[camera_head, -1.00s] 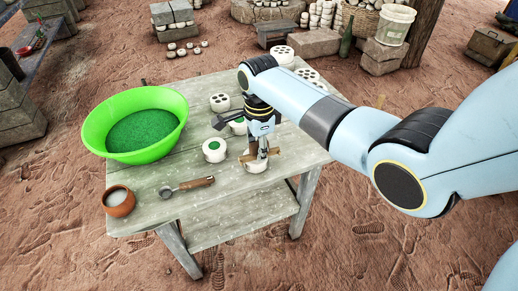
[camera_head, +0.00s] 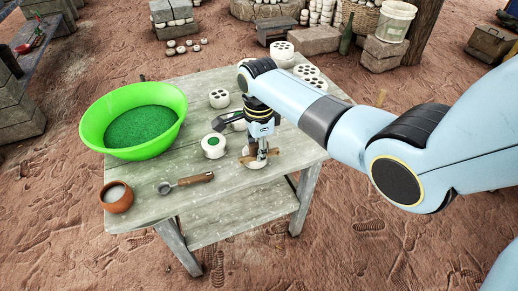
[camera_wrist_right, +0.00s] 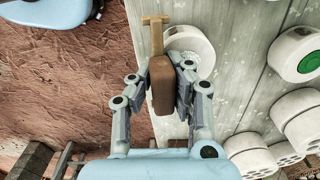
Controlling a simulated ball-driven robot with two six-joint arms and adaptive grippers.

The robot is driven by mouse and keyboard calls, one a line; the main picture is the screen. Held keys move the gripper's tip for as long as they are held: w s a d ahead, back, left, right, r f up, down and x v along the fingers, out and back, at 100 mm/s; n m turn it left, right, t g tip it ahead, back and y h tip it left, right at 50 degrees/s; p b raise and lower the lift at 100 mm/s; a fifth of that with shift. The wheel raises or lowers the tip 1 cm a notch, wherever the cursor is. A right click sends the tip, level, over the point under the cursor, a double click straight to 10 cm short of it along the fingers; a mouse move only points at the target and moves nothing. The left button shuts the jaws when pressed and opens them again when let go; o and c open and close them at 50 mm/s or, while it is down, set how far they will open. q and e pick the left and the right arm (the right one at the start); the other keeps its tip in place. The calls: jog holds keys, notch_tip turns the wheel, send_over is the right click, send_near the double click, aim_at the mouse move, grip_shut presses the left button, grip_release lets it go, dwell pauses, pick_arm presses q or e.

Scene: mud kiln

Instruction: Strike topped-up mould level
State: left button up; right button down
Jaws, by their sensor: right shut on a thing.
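My right gripper (camera_head: 261,155) is shut on a wooden strike tool (camera_wrist_right: 162,85), a brown grip with a thin pale crossbar at its far end. In the head view, its wooden bar (camera_head: 248,158) lies over a white round mould (camera_head: 256,166) near the table's right front edge. This mould also shows in the right wrist view (camera_wrist_right: 197,45), partly behind the tool and fingers. My left gripper is out of view.
A white mould with green fill (camera_head: 213,145) stands just left. A green basin of green grains (camera_head: 178,100), a clay pot (camera_head: 117,200) and a wooden-handled scoop (camera_head: 195,180) are on the table's left. White pieces with holes (camera_head: 220,98) stand behind. The front table boards are clear.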

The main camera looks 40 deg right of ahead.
jog(key=shift+f, duration=0.15)
jog(key=shift+p, duration=0.4)
dwell(0.7)
jog(key=shift+w, duration=0.2)
jog(key=shift+w+d+b, duration=0.3)
jog(key=shift+w+b, duration=0.3)
jog(key=shift+w, duration=0.2)
jog(key=shift+w+d+b, duration=0.3)
jog(key=shift+w+b, duration=0.35)
jog(key=shift+w, duration=0.3)
jog(key=shift+w, duration=0.1)
jog(key=shift+w+d+b, duration=0.3)
jog(key=shift+w+b, duration=0.45)
jog(key=shift+w, duration=0.1)
